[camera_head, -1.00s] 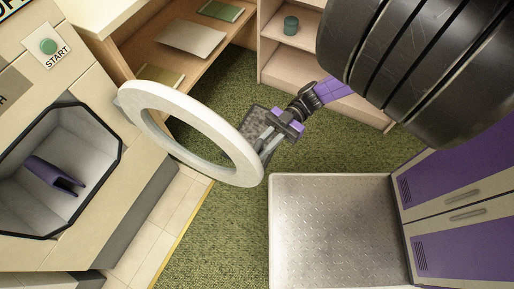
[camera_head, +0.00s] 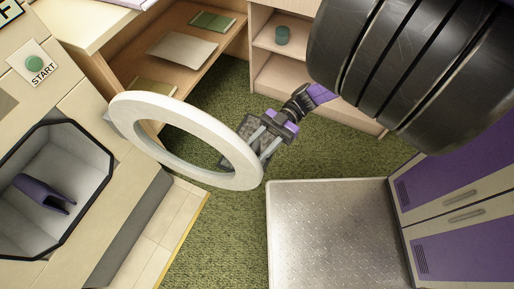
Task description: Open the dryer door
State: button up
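The dryer (camera_head: 115,115) stands at the left, with a dark-edged, eight-sided opening (camera_head: 82,205) uncovered. A purple item (camera_head: 42,193) lies inside its pale drum. The dryer door (camera_head: 150,108) is a thick white ring, swung out from the dryer's front over the green floor. My gripper (camera_head: 257,148) is at the ring's right end, its grey fingers apart. One finger shows by the ring's inner side and the other just outside its right edge. I cannot tell whether they touch the rim.
A green START button (camera_head: 35,63) is on the dryer's panel. A wooden shelf unit (camera_head: 150,80) with folded items stands behind the door. A metal platform (camera_head: 330,230) and purple lockers (camera_head: 465,210) are at the right. Green carpet (camera_head: 215,235) is free between dryer and platform.

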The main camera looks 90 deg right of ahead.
jog(key=shift+s, duration=0.1)
jog(key=b+v, duration=0.1)
jog(key=v, duration=0.6)
jog(key=shift+s+d, duration=0.2)
jog(key=shift+d, duration=0.1)
jog(key=shift+s, duration=0.1)
